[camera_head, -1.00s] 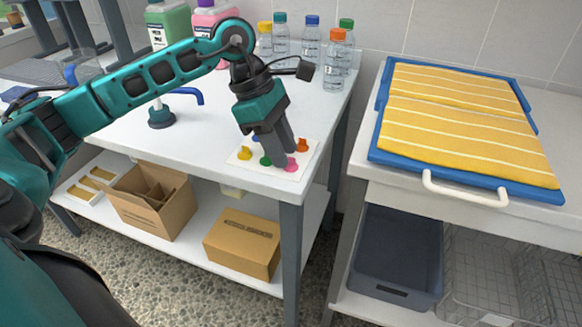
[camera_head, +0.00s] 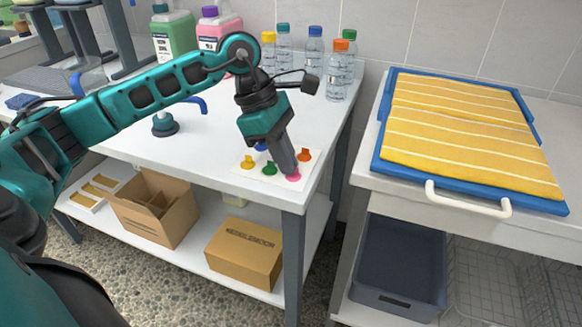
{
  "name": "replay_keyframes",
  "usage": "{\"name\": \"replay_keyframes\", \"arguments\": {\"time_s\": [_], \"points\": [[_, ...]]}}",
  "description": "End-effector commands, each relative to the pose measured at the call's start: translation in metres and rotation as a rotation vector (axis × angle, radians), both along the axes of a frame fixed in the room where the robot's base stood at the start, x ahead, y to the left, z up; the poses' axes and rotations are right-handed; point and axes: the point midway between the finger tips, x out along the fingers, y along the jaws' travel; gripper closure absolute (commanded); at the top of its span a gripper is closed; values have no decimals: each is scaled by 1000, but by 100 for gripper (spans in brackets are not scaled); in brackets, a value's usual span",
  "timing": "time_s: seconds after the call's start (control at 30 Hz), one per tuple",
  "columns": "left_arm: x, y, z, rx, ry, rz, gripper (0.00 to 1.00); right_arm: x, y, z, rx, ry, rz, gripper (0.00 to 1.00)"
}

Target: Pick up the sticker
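A white card (camera_head: 240,167) lies at the front right corner of the white table. Small coloured pieces, perhaps the stickers, sit on it: yellow (camera_head: 248,162), green (camera_head: 269,168), orange (camera_head: 304,155), pink (camera_head: 293,177) and blue (camera_head: 261,147). My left gripper (camera_head: 289,169) points down over the card, its fingertips right at the pink piece and partly in front of it. The fingers overlap from this side, so their gap and any hold on the pink piece cannot be made out. My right gripper is out of view.
Several capped bottles (camera_head: 314,47) stand at the back of the table. A blue tray (camera_head: 436,185) with a folded yellow striped towel (camera_head: 465,140) lies on the counter to the right. Cardboard boxes (camera_head: 244,254) sit on the shelf below.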

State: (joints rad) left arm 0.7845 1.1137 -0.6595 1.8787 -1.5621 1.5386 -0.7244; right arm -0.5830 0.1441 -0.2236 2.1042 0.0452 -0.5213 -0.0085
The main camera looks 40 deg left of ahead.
Motion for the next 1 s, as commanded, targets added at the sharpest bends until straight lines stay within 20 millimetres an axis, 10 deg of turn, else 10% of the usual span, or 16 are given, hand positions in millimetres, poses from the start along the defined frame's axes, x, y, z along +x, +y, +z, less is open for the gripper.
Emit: {"name": "replay_keyframes", "arguments": {"time_s": [0.37,1.0], "points": [[1,0,32,1,-4,0,100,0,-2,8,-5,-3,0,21],[0,0,188,0,-2,0,100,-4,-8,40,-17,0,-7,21]]}}
